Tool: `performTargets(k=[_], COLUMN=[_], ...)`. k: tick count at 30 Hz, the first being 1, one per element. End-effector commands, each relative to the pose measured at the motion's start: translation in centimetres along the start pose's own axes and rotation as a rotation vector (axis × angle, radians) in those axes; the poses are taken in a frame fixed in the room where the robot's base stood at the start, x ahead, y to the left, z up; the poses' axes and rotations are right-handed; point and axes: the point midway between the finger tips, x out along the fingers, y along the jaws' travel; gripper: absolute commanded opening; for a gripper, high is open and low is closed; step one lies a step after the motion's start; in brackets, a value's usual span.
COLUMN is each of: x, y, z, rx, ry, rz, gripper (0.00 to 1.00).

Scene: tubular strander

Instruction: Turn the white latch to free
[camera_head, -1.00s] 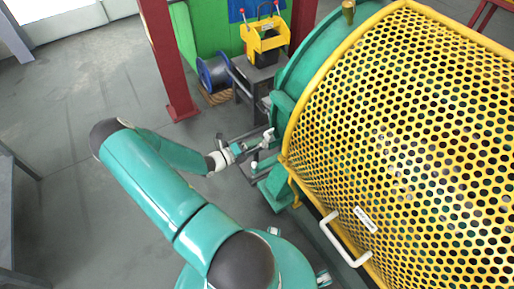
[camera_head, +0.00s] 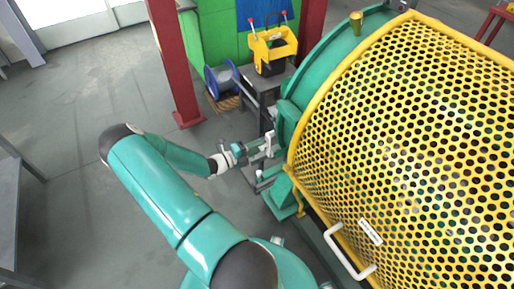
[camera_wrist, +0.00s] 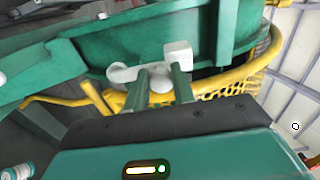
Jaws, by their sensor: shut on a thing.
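The white latch (camera_wrist: 178,52) shows in the wrist view against the green machine rim. It has a square white block at the right and a rounded white arm (camera_wrist: 122,72) at the left. My gripper (camera_wrist: 160,84) has its two green fingers at the latch, with white latch material between them, and is shut on it. In the head view the latch (camera_head: 268,143) is a small white piece at the left edge of the green housing, and my gripper (camera_head: 256,150) reaches it from the left. The fingers hide part of the latch, and the exact contact is too small to tell.
A yellow perforated guard (camera_head: 400,150) with a white handle (camera_head: 347,252) fills the right. A red post (camera_head: 173,60), a blue spool (camera_head: 222,78) and a yellow box (camera_head: 270,48) on a dark stand are behind. Grey floor (camera_head: 75,130) is open at the left.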

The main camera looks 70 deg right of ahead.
Motion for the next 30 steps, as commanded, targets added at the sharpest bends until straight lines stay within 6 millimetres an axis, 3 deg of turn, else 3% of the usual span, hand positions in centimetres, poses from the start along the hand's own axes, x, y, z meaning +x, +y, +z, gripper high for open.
performTargets(k=[3,4,7,16,20,30], x=[-0.2,-0.2,-0.2,-0.2,-1.1,-7.9], y=[0.0,0.0,0.0,0.0,0.0,0.0], z=[0.2,0.2,0.2,0.1,0.1,0.2], rx=[-0.001,-0.001,0.000,0.001,0.001,0.002], ry=[-0.005,-0.005,-0.005,-0.003,-0.004,-0.006], rz=[0.001,0.002,0.001,0.001,0.001,0.002], gripper=[0.00,0.27,0.47,0.47,0.47,0.47])
